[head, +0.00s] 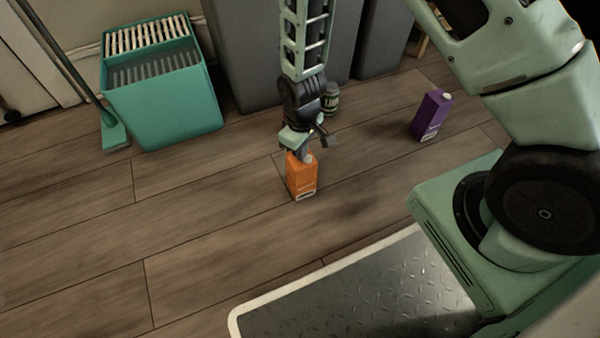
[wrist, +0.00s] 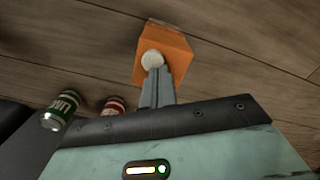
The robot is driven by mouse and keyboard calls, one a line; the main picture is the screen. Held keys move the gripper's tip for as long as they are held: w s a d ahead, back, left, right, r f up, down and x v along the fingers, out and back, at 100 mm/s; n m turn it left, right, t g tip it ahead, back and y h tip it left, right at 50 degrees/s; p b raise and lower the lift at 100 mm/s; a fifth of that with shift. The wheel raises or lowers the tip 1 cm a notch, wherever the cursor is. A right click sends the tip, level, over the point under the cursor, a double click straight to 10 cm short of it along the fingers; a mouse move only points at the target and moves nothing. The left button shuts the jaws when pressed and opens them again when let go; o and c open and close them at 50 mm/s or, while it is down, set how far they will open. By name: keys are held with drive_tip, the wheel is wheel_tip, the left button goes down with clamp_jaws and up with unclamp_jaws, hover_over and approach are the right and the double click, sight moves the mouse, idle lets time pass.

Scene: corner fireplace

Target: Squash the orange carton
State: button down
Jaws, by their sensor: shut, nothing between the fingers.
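The orange carton (head: 302,180) stands upright on the wooden floor, in the middle of the head view. In the wrist view the orange carton (wrist: 173,48) shows from above, with a pale round cap on its top. My gripper (head: 307,156) is directly above the carton, pointing down. Its fingers (wrist: 158,80) are shut with nothing between them. The fingertips overlap the cap's edge in the wrist view; whether they touch it I cannot tell. The carton looks uncrushed.
A green can (head: 332,98) stands behind my gripper; a red can (wrist: 114,105) shows beside the green can in the wrist view. A purple carton (head: 430,115) stands to the right. A teal bin (head: 165,110) and grey bins (head: 245,60) line the back.

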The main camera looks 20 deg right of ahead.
drive_tip(key=shift+f+b, duration=1.05)
drive_tip(key=shift+f, duration=1.35)
drive_tip(key=shift+r, duration=0.1)
wheel_tip(320, 180, up, 10)
drive_tip(key=p, duration=1)
